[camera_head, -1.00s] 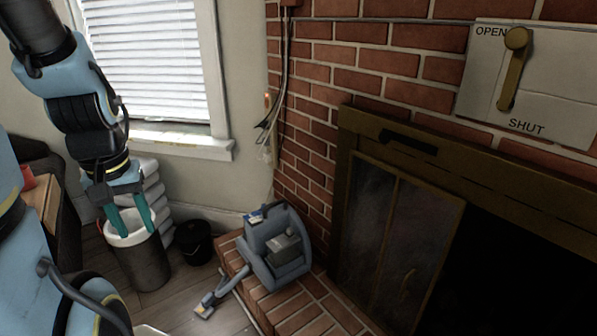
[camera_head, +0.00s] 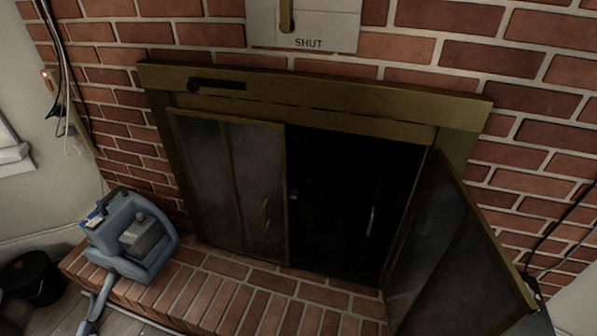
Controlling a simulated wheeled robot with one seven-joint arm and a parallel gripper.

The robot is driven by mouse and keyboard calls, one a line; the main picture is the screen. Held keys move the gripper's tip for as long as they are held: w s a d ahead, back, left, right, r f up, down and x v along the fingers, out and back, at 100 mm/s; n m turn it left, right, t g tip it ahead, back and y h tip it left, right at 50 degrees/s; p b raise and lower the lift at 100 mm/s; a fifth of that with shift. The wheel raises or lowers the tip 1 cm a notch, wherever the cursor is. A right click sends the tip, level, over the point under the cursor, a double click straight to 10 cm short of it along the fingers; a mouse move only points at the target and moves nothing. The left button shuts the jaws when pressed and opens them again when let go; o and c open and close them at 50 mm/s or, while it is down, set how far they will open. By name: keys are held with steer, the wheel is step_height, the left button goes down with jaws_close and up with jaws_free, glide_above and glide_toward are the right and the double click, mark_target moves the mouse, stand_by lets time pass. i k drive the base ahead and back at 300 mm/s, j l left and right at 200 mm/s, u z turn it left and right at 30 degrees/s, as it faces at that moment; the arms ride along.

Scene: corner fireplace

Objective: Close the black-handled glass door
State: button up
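A brass-framed fireplace (camera_head: 310,105) is set in the brick wall. Its right glass door (camera_head: 450,265) stands open, swung out toward me from the right side of the frame. The left glass door (camera_head: 230,180) covers the left half of the opening and carries a small brass-coloured handle (camera_head: 266,213). The right half of the opening (camera_head: 345,195) is dark and uncovered. My gripper is out of view now.
A brick hearth (camera_head: 235,295) runs below the doors. A blue-grey vacuum-like machine (camera_head: 135,240) stands at its left end, near a black bucket (camera_head: 35,278). A black slider (camera_head: 215,86) sits on the upper frame. Cables (camera_head: 560,235) hang at right.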

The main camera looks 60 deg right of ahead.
mark_target(468, 293)
steer(key=z, duration=0.45)
steer(key=k+j+z, duration=0.1)
steer(key=z, duration=0.35)
steer(key=j+z, duration=0.1)
steer(key=z, duration=0.8)
steer(key=k+z, duration=0.1)
steer(key=z, duration=0.35)
steer(key=k+z, duration=0.15)
steer(key=i, duration=0.45)
